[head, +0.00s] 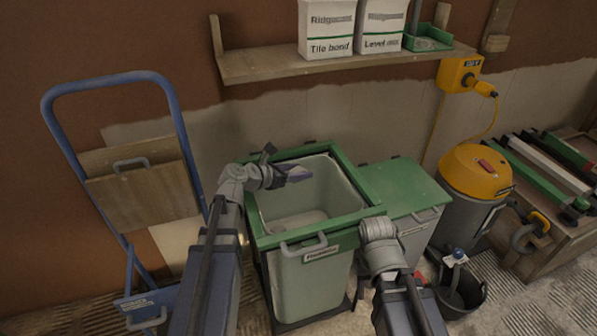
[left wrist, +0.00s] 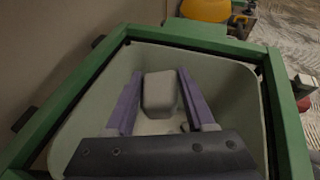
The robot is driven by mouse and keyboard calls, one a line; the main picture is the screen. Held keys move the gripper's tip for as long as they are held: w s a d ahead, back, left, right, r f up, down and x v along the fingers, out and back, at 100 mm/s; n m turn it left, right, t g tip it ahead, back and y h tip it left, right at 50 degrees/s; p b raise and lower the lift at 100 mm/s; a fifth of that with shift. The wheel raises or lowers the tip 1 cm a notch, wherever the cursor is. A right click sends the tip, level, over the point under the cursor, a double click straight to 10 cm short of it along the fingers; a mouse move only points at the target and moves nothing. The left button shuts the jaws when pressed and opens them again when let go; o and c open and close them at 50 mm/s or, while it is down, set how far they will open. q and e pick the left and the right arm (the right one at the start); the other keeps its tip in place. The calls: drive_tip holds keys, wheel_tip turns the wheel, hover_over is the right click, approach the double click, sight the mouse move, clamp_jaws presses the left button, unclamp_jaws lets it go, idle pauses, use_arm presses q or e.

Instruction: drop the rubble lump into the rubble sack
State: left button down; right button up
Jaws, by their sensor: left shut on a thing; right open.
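The rubble sack (head: 310,286) is a pale grey-green open liner in a green-rimmed frame, with a label on its front. My left gripper (head: 297,174) reaches over its left rim, with purple fingers above the opening. In the left wrist view the gripper (left wrist: 158,100) is shut on the rubble lump (left wrist: 159,92), a smooth grey-beige block between the two fingers. The sack's pale inside shows around and below it, and the sack (left wrist: 75,128) fills most of that view. In the head view I cannot make out the lump. My right wrist is at the sack's front right; its fingers are hidden.
A green-lidded bin (head: 405,188) stands against the sack's right side. A yellow-topped vacuum (head: 475,170) and a black bucket (head: 462,297) are further right. A blue hand truck (head: 110,80) leans at left. A shelf (head: 270,70) with two tubs hangs above.

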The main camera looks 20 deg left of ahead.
sight(295, 171)
use_arm(q)
drive_tip(key=shift+c, duration=0.8)
unclamp_jaws()
drive_tip(key=p+v, duration=0.2)
drive_tip(key=v, duration=0.4)
drive_tip(key=shift+s+r, duration=0.1)
drive_tip(key=shift+r, duration=0.1)
drive_tip(key=shift+p+v, duration=0.45)
drive_tip(key=shift+v, duration=0.35)
drive_tip(key=shift+a+f, duration=0.1)
